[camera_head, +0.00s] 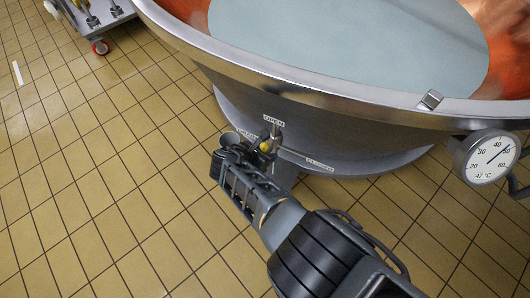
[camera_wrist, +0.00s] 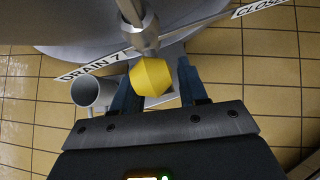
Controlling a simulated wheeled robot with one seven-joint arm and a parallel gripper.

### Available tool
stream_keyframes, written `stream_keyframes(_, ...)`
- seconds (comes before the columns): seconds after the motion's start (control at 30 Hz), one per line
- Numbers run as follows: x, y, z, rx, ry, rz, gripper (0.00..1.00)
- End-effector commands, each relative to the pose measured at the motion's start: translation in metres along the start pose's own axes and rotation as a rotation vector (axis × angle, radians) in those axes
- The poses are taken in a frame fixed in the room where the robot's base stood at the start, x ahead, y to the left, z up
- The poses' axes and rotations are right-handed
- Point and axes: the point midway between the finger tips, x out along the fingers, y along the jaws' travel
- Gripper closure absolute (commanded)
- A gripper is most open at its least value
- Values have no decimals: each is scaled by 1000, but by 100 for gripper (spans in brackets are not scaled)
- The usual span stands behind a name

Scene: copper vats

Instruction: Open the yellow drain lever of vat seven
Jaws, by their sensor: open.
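The yellow knob of the drain lever (camera_wrist: 152,77) sits on a metal stem below the rim of the steel vat (camera_head: 330,115). It also shows as a small yellow spot in the head view (camera_head: 265,147). A "DRAIN 7" label (camera_wrist: 94,66) is beside it, with an "OPEN" label (camera_head: 274,119) above and a "CLOSED" label (camera_head: 319,163) to the right. My gripper (camera_wrist: 156,70) is open, with one blue finger on each side of the knob. I cannot tell whether the fingers touch it. My gripper hides part of the lever in the head view.
A grey round pipe end (camera_wrist: 92,92) is just left of the gripper. A dial gauge (camera_head: 488,157) hangs from the vat's right side. A wheeled cart (camera_head: 92,22) stands at the far left. The tiled floor (camera_head: 90,190) at left is clear.

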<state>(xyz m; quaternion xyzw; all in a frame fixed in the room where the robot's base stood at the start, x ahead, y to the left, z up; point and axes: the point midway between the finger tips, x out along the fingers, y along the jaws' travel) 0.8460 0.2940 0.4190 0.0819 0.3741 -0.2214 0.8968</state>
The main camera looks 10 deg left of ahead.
Motion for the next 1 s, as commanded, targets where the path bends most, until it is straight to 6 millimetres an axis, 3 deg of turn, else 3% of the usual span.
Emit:
stream_keyframes(0.27,-12,2,3,1,0,4,57)
stream_keyframes(0.7,-69,0,2,0,0,2,57)
stream_keyframes(1.0,-78,0,0,0,0,-1,57)
